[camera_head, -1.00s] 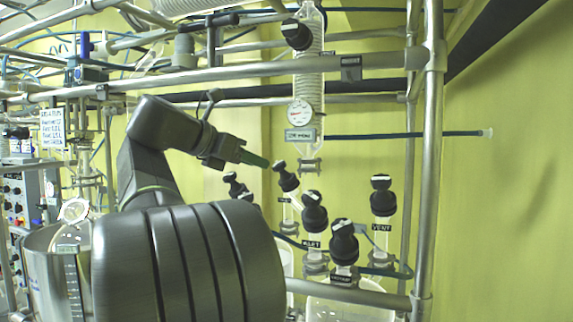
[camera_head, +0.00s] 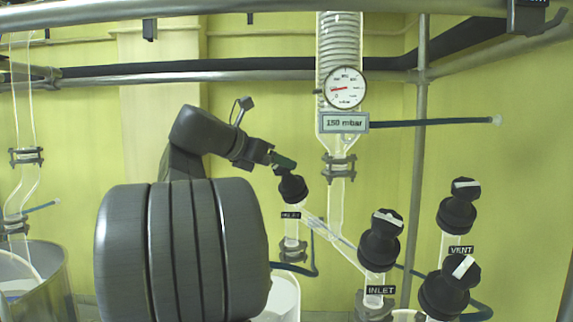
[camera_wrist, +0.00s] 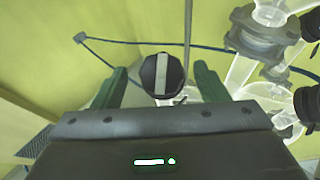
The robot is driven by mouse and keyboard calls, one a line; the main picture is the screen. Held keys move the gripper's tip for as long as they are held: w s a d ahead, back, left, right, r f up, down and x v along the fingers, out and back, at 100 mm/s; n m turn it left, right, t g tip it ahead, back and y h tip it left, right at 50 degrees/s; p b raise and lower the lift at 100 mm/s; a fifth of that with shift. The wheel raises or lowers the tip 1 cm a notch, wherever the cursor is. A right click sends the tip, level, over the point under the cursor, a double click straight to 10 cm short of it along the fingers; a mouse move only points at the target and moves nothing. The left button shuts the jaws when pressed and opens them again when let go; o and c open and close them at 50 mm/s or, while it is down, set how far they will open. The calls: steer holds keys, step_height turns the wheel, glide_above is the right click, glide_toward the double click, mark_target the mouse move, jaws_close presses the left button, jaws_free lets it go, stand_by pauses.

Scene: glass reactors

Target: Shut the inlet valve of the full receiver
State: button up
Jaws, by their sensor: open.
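My gripper (camera_head: 284,163) is open, with green fingers, just above a black valve knob (camera_head: 292,187) on a glass stem. In the wrist view the knob (camera_wrist: 161,75) shows between the spread fingers of my gripper (camera_wrist: 158,82), apart from both. Its white stripe runs up and down in that picture. The small label (camera_head: 291,215) below this knob is too small to read surely. To its right, another black knob (camera_head: 380,240) stands over a label reading INLET. A whitish rounded vessel (camera_head: 283,296) is partly visible under the first stem; its fill level cannot be told.
A VENT knob (camera_head: 458,206) and another black knob (camera_head: 449,288) stand at the right. A glass coil column with a gauge (camera_head: 345,88) and a "150 mbar" sign (camera_head: 344,123) hangs above. A metal rail (camera_head: 240,76) crosses behind. A steel vessel (camera_head: 58,275) stands at left.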

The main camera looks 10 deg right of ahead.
steer(key=shift+x, duration=2.2)
steer(key=shift+c, duration=0.2)
steer(key=c, duration=1)
